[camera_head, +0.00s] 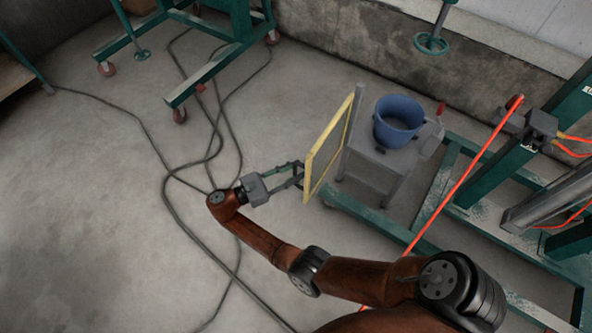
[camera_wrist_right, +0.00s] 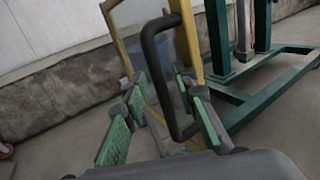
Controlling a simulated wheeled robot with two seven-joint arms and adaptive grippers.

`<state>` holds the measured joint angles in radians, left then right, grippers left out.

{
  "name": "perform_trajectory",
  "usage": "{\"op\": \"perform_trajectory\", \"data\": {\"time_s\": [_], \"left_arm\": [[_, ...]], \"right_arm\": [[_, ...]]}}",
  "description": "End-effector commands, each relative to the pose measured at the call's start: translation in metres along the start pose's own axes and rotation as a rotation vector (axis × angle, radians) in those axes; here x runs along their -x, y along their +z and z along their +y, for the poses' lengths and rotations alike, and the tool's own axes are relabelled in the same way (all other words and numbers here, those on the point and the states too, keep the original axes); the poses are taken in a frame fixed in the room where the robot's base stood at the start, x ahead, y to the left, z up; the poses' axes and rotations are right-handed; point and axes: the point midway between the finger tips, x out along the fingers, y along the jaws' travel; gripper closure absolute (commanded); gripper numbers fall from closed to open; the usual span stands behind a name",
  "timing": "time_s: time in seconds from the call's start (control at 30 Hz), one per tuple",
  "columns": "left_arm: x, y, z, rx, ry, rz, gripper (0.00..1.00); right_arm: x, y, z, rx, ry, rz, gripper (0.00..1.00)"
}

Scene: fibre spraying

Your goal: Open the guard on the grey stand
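The guard (camera_head: 328,150) is an upright clear panel in a yellow frame on the left side of the grey stand (camera_head: 367,160). The guard's yellow frame (camera_wrist_right: 194,45) and its black bar handle (camera_wrist_right: 150,62) show close up in the right wrist view. My right gripper (camera_head: 299,174) is left of the guard, near its lower near part. In the right wrist view its green-padded fingers (camera_wrist_right: 160,128) are spread apart, with the handle's lower end between them in the picture. I cannot tell whether they touch it. My left gripper is not in view.
A blue bucket (camera_head: 398,120) stands on the grey stand. A green frame (camera_head: 375,222) is at the right, crossed by an orange hose (camera_head: 465,180). Dark cables (camera_head: 165,185) lie on the floor. A green wheeled frame (camera_head: 205,78) stands at the back. The left floor is mostly clear.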

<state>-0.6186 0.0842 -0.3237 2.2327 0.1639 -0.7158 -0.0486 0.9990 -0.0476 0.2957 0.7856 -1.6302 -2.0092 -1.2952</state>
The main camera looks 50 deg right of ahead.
Motion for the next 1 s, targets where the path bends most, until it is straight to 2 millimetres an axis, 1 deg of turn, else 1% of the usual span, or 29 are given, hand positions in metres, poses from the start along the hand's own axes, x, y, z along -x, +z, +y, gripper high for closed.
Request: {"op": "perform_trajectory", "data": {"time_s": [0.17,0.23,0.33,0.4,0.6,0.83,1.0], "left_arm": [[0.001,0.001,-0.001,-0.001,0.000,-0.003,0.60],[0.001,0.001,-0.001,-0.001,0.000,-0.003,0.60],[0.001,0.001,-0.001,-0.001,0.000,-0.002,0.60],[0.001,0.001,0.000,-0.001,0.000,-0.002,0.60],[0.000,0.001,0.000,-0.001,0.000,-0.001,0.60],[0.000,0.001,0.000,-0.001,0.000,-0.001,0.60],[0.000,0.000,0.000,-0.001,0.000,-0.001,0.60]], "right_arm": [[0.001,0.000,0.000,0.000,0.000,0.000,0.74],[0.005,0.000,0.000,0.000,-0.001,0.002,0.74],[0.016,0.000,0.000,0.002,-0.001,0.003,0.74],[0.029,0.000,0.000,0.003,0.002,0.005,0.74],[0.055,0.000,0.000,0.002,-0.001,0.003,0.74],[0.070,0.000,0.000,0.001,-0.002,0.001,0.74],[0.074,-0.001,0.000,0.002,0.000,0.000,0.74]]}}
